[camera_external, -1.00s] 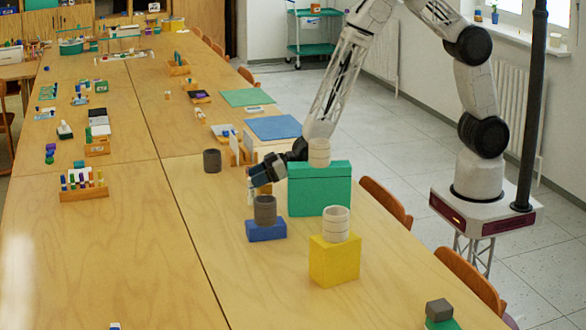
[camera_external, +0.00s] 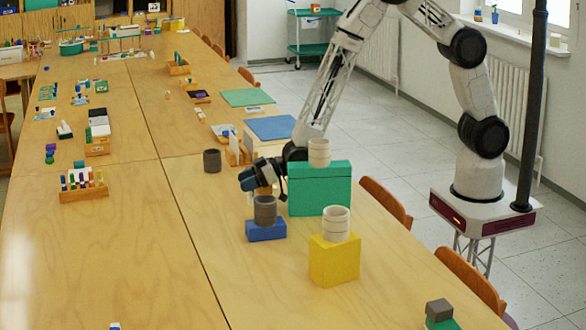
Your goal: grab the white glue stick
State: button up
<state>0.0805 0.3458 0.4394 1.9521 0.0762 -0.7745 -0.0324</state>
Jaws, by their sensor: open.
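My gripper (camera_external: 248,184) is open and low over the table, just behind the dark grey cup (camera_external: 265,209) on the blue block (camera_external: 266,231). It is left of the green block (camera_external: 320,190). I cannot make out a white glue stick for certain. The space under the fingers is partly hidden by the cup and the gripper itself. A small white and blue item (camera_external: 115,326) is cut off by the bottom edge, too little shown to name.
A cream cup (camera_external: 319,152) stands on the green block, and another cream cup (camera_external: 336,223) on a yellow block (camera_external: 334,261). A lone dark cup (camera_external: 212,161) stands left of my gripper. The table's front middle is clear.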

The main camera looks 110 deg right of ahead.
jog(key=c, duration=1)
jog(key=shift+r, duration=0.1)
notch_tip(320, 180, up, 4)
jog(key=shift+s+f, duration=0.15)
jog(key=shift+f, duration=0.1)
jog(key=s+a+r, duration=0.1)
jog(key=s, duration=1.4)
jog(key=shift+s+a+r, duration=0.15)
jog(key=shift+s+a, duration=0.05)
jog(key=shift+s, duration=0.1)
